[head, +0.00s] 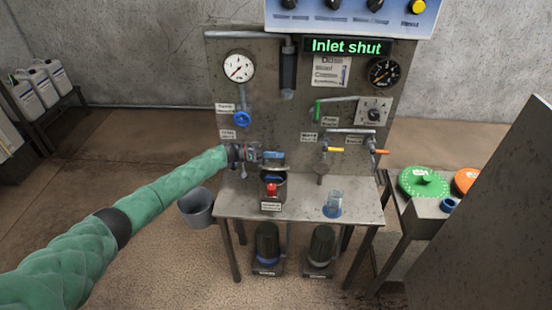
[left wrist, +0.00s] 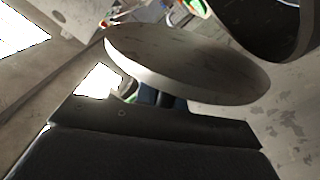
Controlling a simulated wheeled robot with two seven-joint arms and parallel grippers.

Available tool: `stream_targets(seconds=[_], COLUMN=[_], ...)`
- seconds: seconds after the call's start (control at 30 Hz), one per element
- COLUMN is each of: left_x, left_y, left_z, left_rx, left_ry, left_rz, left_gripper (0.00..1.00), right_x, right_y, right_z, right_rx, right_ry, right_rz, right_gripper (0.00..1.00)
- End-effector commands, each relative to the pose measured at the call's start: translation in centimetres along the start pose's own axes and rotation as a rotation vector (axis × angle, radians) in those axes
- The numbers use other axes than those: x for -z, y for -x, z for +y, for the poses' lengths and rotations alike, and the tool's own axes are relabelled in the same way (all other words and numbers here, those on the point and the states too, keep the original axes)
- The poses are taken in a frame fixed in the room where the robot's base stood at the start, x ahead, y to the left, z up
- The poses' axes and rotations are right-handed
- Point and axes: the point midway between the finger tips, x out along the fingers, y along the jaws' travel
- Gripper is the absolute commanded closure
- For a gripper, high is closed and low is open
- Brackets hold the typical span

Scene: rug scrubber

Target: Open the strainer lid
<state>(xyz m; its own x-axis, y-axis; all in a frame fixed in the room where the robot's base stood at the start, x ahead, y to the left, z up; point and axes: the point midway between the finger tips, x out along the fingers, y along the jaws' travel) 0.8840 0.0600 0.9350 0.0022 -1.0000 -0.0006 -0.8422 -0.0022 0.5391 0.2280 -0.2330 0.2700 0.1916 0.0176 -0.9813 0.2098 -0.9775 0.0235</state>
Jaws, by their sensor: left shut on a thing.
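My left gripper (head: 256,155) reaches in from the left to the panel's lower middle and is shut on the strainer lid. The lid (head: 275,156) shows small in the head view, just past the fingers. In the left wrist view the lid (left wrist: 190,65) is a pale grey round disc, tilted in front of the dark gripper (left wrist: 160,98). The strainer body (head: 272,178) is a dark cup with a blue inside, just below the lid. A dark round rim, likely the strainer's, shows in the left wrist view (left wrist: 270,35). The lid looks apart from it. My right gripper is not in view.
A red-topped item (head: 271,191) stands before the strainer on the grey bench (head: 305,207). A clear beaker (head: 334,200) stands to the right. The panel carries a blue valve wheel (head: 242,118), gauges and pipes. A display (head: 347,46) reads "Inlet shut". A bucket (head: 196,207) stands left.

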Motion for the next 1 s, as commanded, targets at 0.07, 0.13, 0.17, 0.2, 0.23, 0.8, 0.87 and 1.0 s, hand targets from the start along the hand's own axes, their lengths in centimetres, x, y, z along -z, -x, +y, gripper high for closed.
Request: stream_targets(seconds=[0.07, 0.13, 0.17, 0.2, 0.23, 0.8, 0.87, 1.0], left_x=[0.1, 0.2, 0.2, 0.2, 0.2, 0.2, 0.1, 0.0], left_y=[0.1, 0.1, 0.1, 0.1, 0.1, 0.1, 0.2, 1.2], left_z=[-0.2, -0.2, -0.2, -0.2, -0.2, -0.1, -0.1, -0.3], left_rx=[0.004, 0.005, 0.005, 0.005, 0.005, 0.003, 0.003, 0.003], left_ry=[-0.002, -0.003, -0.003, -0.003, -0.003, -0.002, -0.002, -0.003], left_rz=[0.000, 0.000, 0.001, 0.001, 0.001, 0.001, 0.001, 0.001], left_gripper=[1.00, 1.00, 1.00, 1.00, 1.00, 0.67, 0.67, 0.67], right_x=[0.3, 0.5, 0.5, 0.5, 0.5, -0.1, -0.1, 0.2], right_y=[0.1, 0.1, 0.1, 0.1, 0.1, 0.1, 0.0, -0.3], right_z=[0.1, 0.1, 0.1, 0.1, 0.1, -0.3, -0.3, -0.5], right_rx=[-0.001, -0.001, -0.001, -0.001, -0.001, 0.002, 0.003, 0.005], right_ry=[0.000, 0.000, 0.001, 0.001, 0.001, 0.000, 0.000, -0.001], right_rz=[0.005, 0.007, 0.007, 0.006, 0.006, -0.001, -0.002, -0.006], right_gripper=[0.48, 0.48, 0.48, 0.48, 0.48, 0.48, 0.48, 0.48])
